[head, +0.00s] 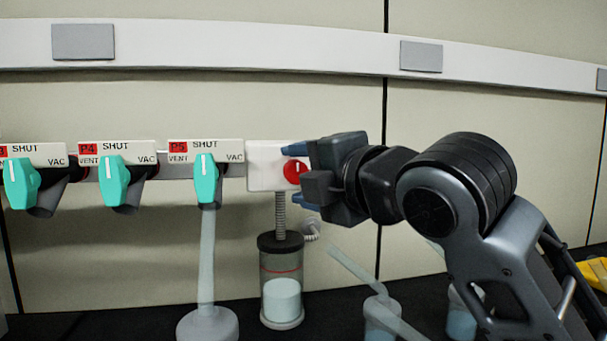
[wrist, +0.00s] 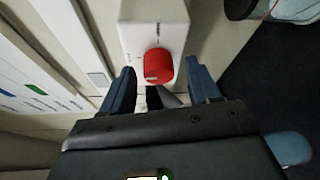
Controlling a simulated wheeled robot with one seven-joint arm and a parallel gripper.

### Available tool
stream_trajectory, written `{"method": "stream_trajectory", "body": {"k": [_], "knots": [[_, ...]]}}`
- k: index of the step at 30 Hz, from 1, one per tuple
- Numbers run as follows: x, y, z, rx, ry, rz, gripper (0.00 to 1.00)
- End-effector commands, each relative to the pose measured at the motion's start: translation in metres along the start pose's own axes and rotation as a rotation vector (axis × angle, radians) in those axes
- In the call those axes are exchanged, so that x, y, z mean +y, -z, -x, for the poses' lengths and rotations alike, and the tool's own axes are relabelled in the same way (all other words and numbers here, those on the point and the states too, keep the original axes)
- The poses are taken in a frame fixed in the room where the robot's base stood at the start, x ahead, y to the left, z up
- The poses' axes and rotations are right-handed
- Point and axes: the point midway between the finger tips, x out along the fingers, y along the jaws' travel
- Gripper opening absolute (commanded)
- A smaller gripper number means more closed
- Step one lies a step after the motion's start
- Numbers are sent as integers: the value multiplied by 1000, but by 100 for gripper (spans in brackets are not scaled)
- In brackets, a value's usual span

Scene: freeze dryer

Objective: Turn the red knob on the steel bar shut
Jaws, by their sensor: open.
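The red knob (head: 295,171) sits on the front of a white block at the right end of the steel bar (head: 235,170). A thin white mark shows on the knob in the head view. My gripper (head: 297,174) is open in front of the knob, coming from the right. In the wrist view the red knob (wrist: 158,66) lies between and just beyond the two blue fingertips (wrist: 160,78), with a gap on both sides. The gripper hides part of the block in the head view.
Several teal-handled valves, such as the P5 valve (head: 206,178), line the bar to the left. A clear jar with a dark lid (head: 282,290) stands below the white block. Flasks (head: 380,315) stand below my arm. A wall rail (head: 250,45) runs above.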

Motion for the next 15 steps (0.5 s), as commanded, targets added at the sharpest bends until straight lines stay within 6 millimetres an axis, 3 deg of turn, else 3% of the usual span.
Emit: {"method": "stream_trajectory", "body": {"k": [8, 15], "knots": [[0, -1, 6, -1, -3, 0, 61], [0, -1, 43, -2, -4, 0, 61]]}}
